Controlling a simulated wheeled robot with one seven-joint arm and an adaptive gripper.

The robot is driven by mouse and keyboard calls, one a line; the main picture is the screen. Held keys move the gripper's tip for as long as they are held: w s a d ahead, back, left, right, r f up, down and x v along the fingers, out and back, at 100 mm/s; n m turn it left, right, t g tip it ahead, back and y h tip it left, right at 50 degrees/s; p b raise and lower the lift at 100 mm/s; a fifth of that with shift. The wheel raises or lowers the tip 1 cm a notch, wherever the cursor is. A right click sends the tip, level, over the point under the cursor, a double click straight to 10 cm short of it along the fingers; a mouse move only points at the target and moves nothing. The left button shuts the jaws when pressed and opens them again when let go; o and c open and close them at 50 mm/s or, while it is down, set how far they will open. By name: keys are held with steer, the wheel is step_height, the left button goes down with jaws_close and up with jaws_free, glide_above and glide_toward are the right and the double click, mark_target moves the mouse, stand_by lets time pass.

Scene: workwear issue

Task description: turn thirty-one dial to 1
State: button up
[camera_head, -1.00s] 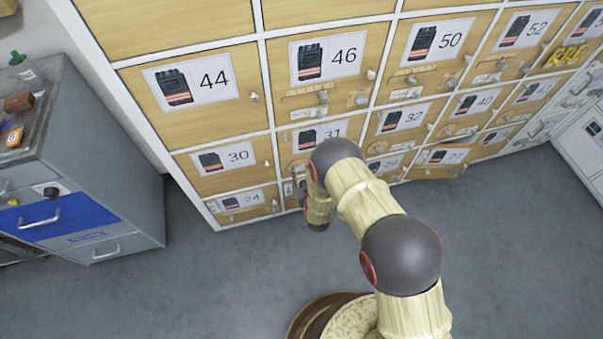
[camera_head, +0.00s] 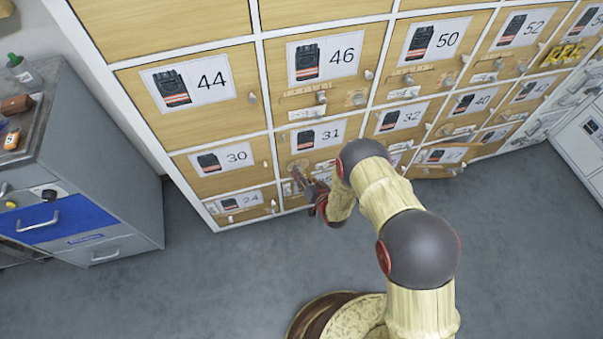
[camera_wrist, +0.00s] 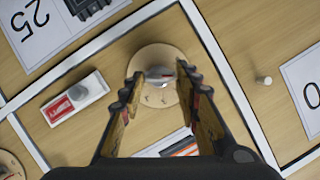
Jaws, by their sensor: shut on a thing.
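The door marked 31 (camera_head: 328,156) is in the middle of the locker wall in the head view. My gripper (camera_head: 300,180) reaches its lower left part. In the wrist view, the thirty-one dial is a small silver knob (camera_wrist: 160,77) on a round tan plate (camera_wrist: 156,103) with small dark marks. My gripper (camera_wrist: 161,75) has one finger on each side of the knob and is shut on it. The marks are too small to read, and the knob's setting cannot be told. The fingers hide parts of the plate's sides.
A white and red slider fitting (camera_wrist: 75,98) sits beside the dial on the door. A small peg (camera_wrist: 264,80) stands out on the neighbouring door at right. A grey cabinet (camera_head: 125,190) stands at left in the head view. The floor (camera_head: 220,280) in front is clear.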

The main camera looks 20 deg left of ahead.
stand_by(0.5)
steer(key=o, duration=1.2)
steer(key=shift+c, duration=0.2)
steer(key=v, duration=1.2)
steer(key=shift+f, duration=0.1)
